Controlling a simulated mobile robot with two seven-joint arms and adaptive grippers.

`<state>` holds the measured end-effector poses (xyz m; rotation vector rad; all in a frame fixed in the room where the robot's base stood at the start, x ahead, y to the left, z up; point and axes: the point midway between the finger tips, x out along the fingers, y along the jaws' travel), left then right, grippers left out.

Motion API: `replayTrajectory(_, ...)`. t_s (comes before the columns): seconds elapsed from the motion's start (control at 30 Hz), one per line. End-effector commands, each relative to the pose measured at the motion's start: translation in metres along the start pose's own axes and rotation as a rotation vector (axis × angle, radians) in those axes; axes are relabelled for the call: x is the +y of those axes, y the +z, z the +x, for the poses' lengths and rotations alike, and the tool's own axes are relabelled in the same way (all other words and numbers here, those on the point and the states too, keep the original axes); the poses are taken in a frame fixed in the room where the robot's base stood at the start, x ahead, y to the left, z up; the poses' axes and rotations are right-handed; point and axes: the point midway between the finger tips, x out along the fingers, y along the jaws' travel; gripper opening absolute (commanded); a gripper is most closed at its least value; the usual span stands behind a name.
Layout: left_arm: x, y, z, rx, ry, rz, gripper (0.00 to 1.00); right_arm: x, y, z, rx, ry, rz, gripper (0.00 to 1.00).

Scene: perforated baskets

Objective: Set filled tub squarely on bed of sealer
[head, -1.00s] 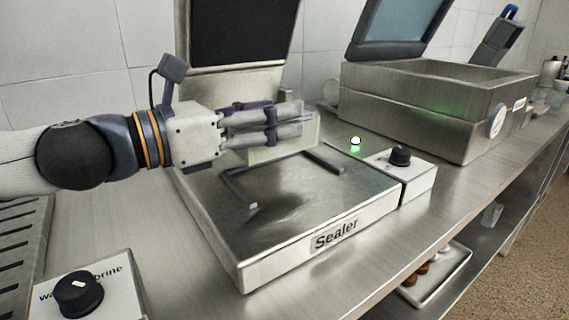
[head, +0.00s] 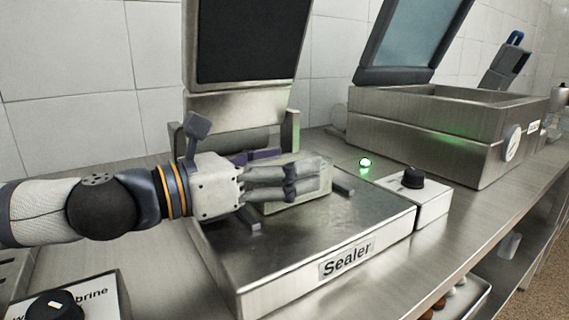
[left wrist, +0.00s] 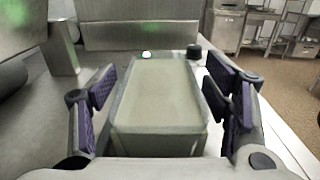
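The tub (head: 322,180) is a pale, box-shaped container on the sealer (head: 290,262), on the bed between two dark corner stops. It looks level, but the fingers hide part of its base. In the left wrist view the tub (left wrist: 160,105) lies between the finger pads, its long sides roughly parallel to them, with a pale, flat top. My left gripper (head: 300,162) reaches in from the left, one finger along each side of the tub. In the left wrist view the gripper (left wrist: 160,82) is open, with narrow gaps beside the tub. My right gripper is not in view.
The sealer's dark lid (head: 250,40) stands raised behind the bed. A control box with a black knob (head: 413,177) and a green light (head: 365,162) are on the right. A larger steel machine (head: 430,125) stands at the back right. A knob box (head: 58,305) is front left.

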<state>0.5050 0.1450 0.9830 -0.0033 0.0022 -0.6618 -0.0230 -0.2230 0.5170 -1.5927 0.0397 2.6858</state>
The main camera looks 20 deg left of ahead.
Motion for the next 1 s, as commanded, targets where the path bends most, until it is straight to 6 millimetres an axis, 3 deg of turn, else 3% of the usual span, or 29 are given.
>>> replayTrajectory(0.27, 0.0, 0.007, -0.001, -0.002, 0.0, 0.002, 0.7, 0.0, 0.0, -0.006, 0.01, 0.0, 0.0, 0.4)
replayTrajectory(0.43, 0.001, 0.007, -0.033, -0.004, 0.005, 0.001, 0.7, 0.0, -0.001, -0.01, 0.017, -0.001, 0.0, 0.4)
replayTrajectory(0.73, 0.001, 0.012, -0.101, -0.008, 0.005, 0.002, 0.7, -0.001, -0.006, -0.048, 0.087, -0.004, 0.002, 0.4)
replayTrajectory(1.0, -0.001, 0.005, -0.121, -0.002, -0.001, 0.001, 0.7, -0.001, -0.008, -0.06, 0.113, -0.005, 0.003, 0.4)
